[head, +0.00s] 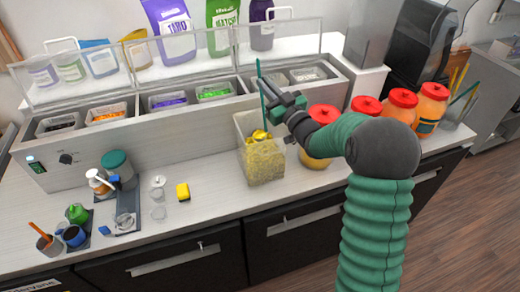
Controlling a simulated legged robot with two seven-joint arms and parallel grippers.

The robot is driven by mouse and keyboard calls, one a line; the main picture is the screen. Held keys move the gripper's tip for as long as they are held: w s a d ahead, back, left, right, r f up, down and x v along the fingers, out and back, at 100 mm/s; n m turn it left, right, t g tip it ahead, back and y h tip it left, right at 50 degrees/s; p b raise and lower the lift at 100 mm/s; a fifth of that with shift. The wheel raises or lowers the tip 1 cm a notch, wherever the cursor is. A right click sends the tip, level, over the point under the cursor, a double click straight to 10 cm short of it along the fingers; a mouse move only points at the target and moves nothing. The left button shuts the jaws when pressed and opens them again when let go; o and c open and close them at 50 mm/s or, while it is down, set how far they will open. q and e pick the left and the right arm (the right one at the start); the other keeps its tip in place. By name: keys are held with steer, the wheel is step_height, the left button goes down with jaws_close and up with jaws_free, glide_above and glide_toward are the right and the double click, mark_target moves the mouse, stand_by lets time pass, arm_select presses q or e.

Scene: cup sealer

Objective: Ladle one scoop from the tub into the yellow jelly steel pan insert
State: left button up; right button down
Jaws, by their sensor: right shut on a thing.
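My right gripper (275,106) is above the clear tub (239,138), shut on the upright green handle of a ladle (261,77). The tub stands on the counter, filled with pale yellow bits, with brighter yellow pieces at the top. The ladle's lower end is hard to make out near the tub's opening. A row of steel pan inserts sits in the raised rail behind. The rightmost insert (308,74) looks pale inside, and the one left of it is partly hidden by the ladle and gripper. I cannot pick out a yellow-filled insert. My left gripper is not in view.
Several red-lidded jars (403,98) stand right of the tub, partly behind my right arm. A clear guard (180,62) rises above the inserts. The counter between sponge and tub is clear.

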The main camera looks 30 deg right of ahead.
step_height(320, 180, up, 10)
steer(key=p, duration=0.5)
steer(key=shift+r+p, duration=0.15)
steer(key=shift+p, duration=0.25)
stand_by(0.8)
